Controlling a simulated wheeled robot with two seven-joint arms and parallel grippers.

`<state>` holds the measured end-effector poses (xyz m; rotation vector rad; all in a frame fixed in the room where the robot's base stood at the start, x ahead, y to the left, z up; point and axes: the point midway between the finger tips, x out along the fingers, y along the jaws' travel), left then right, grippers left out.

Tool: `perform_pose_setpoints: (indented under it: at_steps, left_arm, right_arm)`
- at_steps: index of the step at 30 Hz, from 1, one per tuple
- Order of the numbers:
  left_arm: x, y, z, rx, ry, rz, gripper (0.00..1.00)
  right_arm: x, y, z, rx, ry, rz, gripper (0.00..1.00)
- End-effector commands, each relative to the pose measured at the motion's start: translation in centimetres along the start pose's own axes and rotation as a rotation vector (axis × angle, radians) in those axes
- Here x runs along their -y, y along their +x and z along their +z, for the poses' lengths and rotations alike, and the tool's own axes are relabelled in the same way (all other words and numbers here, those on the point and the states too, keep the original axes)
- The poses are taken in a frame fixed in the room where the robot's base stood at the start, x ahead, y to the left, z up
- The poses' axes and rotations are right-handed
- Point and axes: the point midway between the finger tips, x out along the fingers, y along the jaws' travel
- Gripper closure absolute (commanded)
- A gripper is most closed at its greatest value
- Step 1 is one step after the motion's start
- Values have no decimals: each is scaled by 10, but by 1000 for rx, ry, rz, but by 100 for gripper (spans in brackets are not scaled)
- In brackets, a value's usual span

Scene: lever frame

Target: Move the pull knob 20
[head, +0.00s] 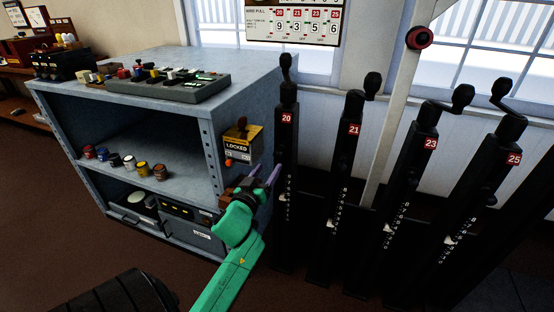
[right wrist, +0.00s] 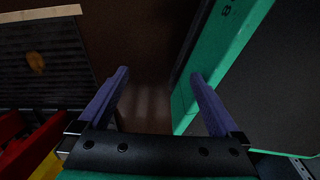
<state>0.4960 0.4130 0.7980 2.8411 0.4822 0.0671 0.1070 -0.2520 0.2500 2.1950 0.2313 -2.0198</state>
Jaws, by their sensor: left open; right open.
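The black lever post with the red plate 20 (head: 286,118) stands leftmost in the row in the head view. Its black knob (head: 286,60) is at the top, on a short crank. A white pointer and number scale sit lower on the post, small and partly dark. My left gripper (head: 265,171) is open, with purple fingertips just left of post 20, well below the knob; I cannot tell whether it touches the post. My right gripper (right wrist: 159,73) shows only in the right wrist view, open and empty above a brown surface.
Levers 21 (head: 354,130), 23 (head: 431,143) and 25 (head: 514,158) stand to the right. A yellow LOCKED box (head: 242,143) hangs on the grey shelf cabinet (head: 120,85) behind my left gripper. A number chart (head: 294,22) hangs above, before windows.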

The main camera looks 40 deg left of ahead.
Motion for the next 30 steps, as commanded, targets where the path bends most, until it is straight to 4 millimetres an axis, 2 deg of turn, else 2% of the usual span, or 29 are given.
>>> perform_pose_setpoints:
  at_steps: [3, 9, 15, 19, 23, 24, 30]
  left_arm:
    - [0, 34, 0, -2, 1, 1, 34]
    - [0, 71, 1, 1, 1, 0, 34]
    - [0, 79, 1, 2, -1, 0, 34]
    - [0, 79, 1, 2, -1, 0, 34]
    - [0, 78, 2, 2, -1, 0, 83]
    - [0, 78, 2, 2, 0, 0, 99]
    - [0, 78, 2, 3, 0, 0, 100]
  right_arm:
    - [-2, 3, -2, -2, -1, 3, 0]
    - [-6, 6, -5, -1, 0, 8, 0]
    - [-9, 4, -17, -19, 4, 13, 0]
    - [-11, 4, -16, -17, 4, 15, 0]
    - [-12, 4, -14, -13, 4, 16, 0]
    - [-12, 4, -14, -12, 4, 17, 0]
    - [-12, 4, -12, -9, 3, 16, 0]
